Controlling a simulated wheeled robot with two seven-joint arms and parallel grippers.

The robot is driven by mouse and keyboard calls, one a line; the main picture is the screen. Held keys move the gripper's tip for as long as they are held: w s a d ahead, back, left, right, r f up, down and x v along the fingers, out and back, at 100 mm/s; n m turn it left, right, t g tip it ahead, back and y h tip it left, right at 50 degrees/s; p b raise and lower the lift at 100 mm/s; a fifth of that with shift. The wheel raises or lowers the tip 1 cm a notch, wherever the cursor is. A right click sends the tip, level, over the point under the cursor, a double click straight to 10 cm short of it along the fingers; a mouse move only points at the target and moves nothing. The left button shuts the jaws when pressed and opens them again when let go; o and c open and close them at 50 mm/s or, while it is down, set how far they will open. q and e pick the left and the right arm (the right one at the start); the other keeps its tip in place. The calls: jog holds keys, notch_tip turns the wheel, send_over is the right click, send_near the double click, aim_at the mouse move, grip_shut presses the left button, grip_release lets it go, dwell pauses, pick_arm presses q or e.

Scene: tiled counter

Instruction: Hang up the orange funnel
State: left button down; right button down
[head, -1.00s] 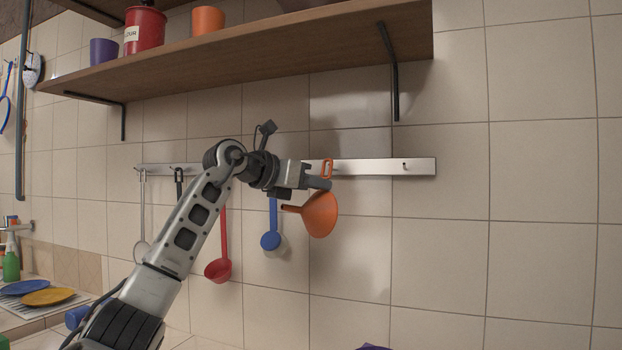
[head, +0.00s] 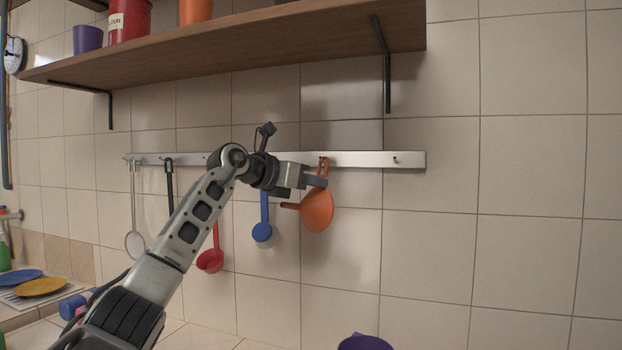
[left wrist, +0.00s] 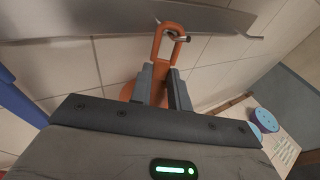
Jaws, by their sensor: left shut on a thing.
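The orange funnel (head: 317,211) is in front of the tiled wall, its cone below the metal rail (head: 365,159) and its spout pointing left. My left gripper (head: 318,182) is shut on the funnel just below its hanging loop (head: 323,165). In the left wrist view the fingers (left wrist: 164,84) grip the orange handle under the loop (left wrist: 168,42). My right gripper is out of view.
A blue ladle (head: 262,232), a red ladle (head: 211,260) and other utensils hang left of the funnel. A free hook (head: 395,160) is near the rail's right end. A wooden shelf (head: 240,52) is above. A purple object (head: 364,342) is at the bottom.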

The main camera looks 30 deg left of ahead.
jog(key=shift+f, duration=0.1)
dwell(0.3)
pick_arm(q)
jog(key=c, duration=1.2)
grip_release()
jog(key=shift+c, duration=0.2)
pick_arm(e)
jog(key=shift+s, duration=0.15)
pick_arm(q)
jog(key=shift+s, duration=0.1)
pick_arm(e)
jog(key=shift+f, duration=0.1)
pick_arm(q)
jog(key=shift+s+a, duration=0.15)
jog(key=shift+s, duration=0.1)
jog(key=b+v, duration=0.4)
jog(key=v, duration=1.1)
jog(key=shift+s, duration=0.15)
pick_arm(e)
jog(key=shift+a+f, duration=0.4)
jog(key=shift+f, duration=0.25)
pick_arm(q)
jog(key=shift+r, duration=0.1)
